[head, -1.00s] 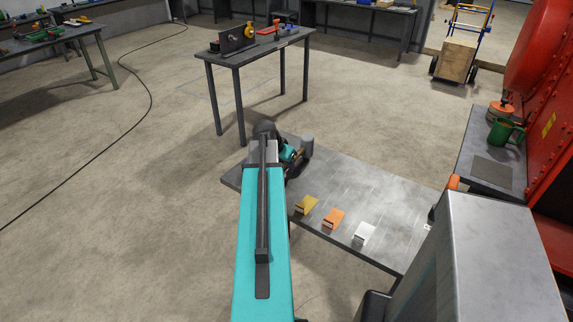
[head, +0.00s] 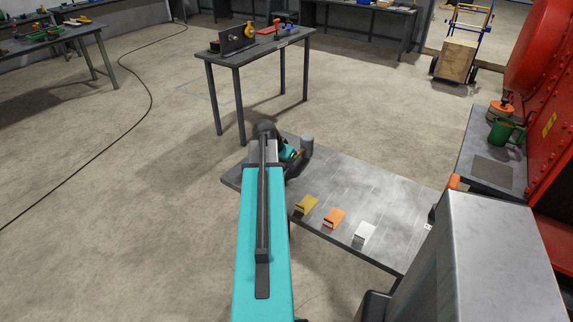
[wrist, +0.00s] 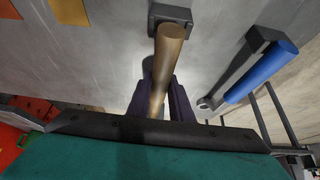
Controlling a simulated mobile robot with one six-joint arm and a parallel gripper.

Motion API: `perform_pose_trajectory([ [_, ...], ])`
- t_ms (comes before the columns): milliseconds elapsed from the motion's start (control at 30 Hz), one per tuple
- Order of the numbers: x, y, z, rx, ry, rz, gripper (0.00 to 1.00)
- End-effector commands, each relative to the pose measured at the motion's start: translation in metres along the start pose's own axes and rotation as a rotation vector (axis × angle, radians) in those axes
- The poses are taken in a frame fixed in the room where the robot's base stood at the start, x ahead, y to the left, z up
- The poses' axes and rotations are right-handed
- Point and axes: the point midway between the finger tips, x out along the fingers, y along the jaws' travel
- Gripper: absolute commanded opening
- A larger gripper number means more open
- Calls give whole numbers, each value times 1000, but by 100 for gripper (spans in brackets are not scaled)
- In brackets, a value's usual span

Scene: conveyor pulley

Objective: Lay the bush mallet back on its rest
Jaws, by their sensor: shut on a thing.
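The bush mallet shows in the wrist view as a tan, wood-coloured round handle (wrist: 169,48). It passes between the two dark fingers of my gripper (wrist: 163,88), which are shut on it. The mallet's head cannot be made out. A dark bracket (wrist: 170,13) stands just beyond the handle's end; it looks like a rest, and I cannot tell whether the handle touches it. In the head view my gripper is mostly hidden behind my arm, at the far left end of the grey table (head: 385,205).
A blue-handled tool (wrist: 262,70) lies beside a second dark bracket (wrist: 264,38), right of my gripper. Yellow, orange and white blocks (head: 334,218) line the front edge. Another table (head: 262,45) stands behind.

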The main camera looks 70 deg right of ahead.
Motion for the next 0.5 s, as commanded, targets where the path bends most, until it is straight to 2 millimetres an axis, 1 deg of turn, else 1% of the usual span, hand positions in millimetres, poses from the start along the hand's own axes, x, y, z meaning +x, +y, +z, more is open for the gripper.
perform_pose_trajectory([
  [500, 6, 0, 2, 0, 3, -1, 0],
])
